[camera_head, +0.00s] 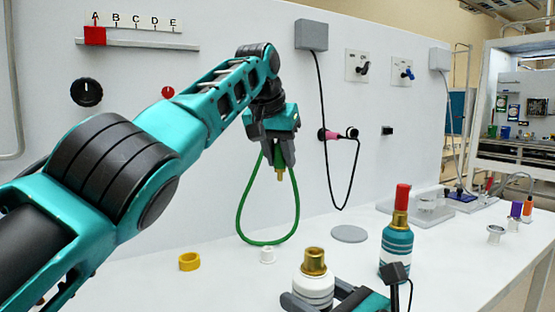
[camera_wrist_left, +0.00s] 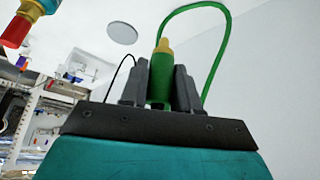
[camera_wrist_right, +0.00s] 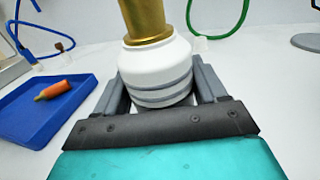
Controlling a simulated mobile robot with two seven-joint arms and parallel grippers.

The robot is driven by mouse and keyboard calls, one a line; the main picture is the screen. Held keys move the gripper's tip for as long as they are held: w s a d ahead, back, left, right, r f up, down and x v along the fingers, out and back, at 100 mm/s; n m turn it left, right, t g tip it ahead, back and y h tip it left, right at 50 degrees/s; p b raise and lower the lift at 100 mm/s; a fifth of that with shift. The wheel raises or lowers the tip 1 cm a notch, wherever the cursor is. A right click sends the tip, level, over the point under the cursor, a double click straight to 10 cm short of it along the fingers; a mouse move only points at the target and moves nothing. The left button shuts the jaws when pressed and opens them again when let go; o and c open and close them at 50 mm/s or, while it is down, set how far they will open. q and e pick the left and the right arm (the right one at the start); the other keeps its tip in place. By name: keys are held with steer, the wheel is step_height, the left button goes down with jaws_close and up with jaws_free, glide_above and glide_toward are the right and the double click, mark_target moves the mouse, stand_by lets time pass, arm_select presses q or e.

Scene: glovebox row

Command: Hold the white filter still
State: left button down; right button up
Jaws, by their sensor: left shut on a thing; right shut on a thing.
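The white filter (camera_head: 313,288) stands upright on the bench at the bottom middle, with grey bands and a brass neck on top. My right gripper (camera_head: 320,298) is shut around its body; in the right wrist view the filter (camera_wrist_right: 160,72) sits between the two fingers of the gripper (camera_wrist_right: 160,92). My left gripper (camera_head: 279,160) is shut on the end of a green hose (camera_head: 240,212), above and behind the filter. The hose end's brass tip (camera_wrist_left: 163,46) points out from between the fingers, downward in the head view, apart from the filter. The filter's underside is hidden.
A teal-and-white bottle with a red top (camera_head: 396,245) stands right of the filter. A yellow ring (camera_head: 189,262), a small white fitting (camera_head: 267,255) and a grey disc (camera_head: 348,233) lie behind. A blue tray (camera_wrist_right: 40,128) holds an orange item (camera_wrist_right: 68,89).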

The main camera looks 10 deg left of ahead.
arm_select(q)
steer(key=shift+s+d+r, duration=0.15)
steer(key=shift+s+r, duration=0.1)
steer(key=shift+r, duration=0.05)
steer(key=s+d+m+g+h, duration=0.1)
steer(key=s+d+m, duration=0.2)
steer(key=s, duration=0.5)
steer(key=s+d+m+h, duration=0.1)
steer(key=s+d+m, duration=0.2)
steer(key=s, duration=0.6)
steer(key=shift+d+r+g+h, duration=0.3)
steer(key=shift+d+g, duration=0.05)
steer(key=shift+g, duration=0.05)
steer(key=shift+f, duration=2.9)
steer(key=shift+f, duration=1.55)
